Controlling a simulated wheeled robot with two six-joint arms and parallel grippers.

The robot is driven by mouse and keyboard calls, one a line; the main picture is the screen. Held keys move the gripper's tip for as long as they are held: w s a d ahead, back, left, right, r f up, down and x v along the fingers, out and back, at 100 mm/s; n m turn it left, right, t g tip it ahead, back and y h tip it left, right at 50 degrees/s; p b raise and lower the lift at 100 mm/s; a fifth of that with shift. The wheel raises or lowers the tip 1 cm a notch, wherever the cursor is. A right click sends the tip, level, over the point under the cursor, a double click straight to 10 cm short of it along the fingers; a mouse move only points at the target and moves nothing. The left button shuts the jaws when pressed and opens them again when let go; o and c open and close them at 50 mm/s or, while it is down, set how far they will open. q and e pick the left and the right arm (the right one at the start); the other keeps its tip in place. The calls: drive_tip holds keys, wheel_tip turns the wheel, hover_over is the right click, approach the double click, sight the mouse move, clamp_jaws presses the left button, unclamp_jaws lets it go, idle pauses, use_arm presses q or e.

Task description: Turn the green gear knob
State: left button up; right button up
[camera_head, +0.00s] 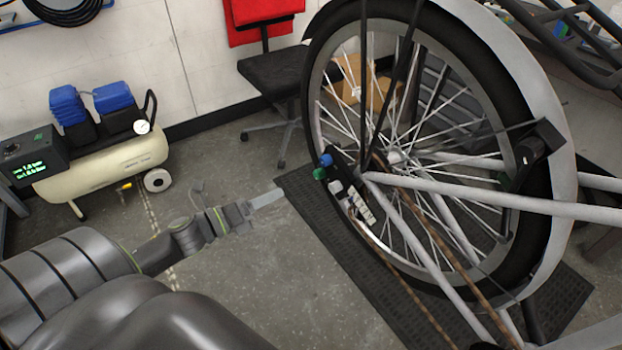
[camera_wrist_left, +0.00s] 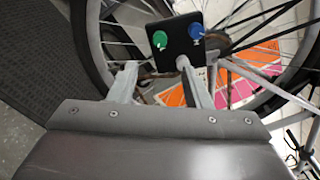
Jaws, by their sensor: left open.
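The green gear knob (camera_head: 320,173) is on a dark bracket near the rear wheel's hub, just below a blue knob (camera_head: 326,160). In the left wrist view the green knob (camera_wrist_left: 160,40) is on a black plate, left of the blue knob (camera_wrist_left: 196,31). My left gripper (camera_head: 268,198) is to the left of the green knob in the head view, apart from it. In the left wrist view its two fingers (camera_wrist_left: 162,82) are spread with nothing between them, and the green knob shows beyond the gap. My right gripper is not in view.
The bike's rear wheel (camera_head: 322,83) stands over a black mat (camera_head: 352,270). Silver frame tubes (camera_head: 480,194) cross at the right. A compressor (camera_head: 105,168) stands at the left, a stool (camera_head: 275,72) at the back. The floor around my left gripper is clear.

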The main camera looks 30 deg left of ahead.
sight(315, 176)
use_arm(q)
drive_tip(key=p+x, duration=0.3)
drive_tip(key=x, duration=0.7)
drive_tip(key=shift+r+p, duration=0.15)
drive_tip(key=shift+p, duration=0.2)
drive_tip(key=shift+x, duration=0.8)
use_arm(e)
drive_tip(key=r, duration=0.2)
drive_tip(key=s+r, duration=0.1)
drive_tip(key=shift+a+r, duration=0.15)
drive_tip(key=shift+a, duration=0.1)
use_arm(q)
clamp_jaws()
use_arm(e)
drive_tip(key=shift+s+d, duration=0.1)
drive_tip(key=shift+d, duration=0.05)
use_arm(q)
drive_tip(key=shift+p, duration=0.35)
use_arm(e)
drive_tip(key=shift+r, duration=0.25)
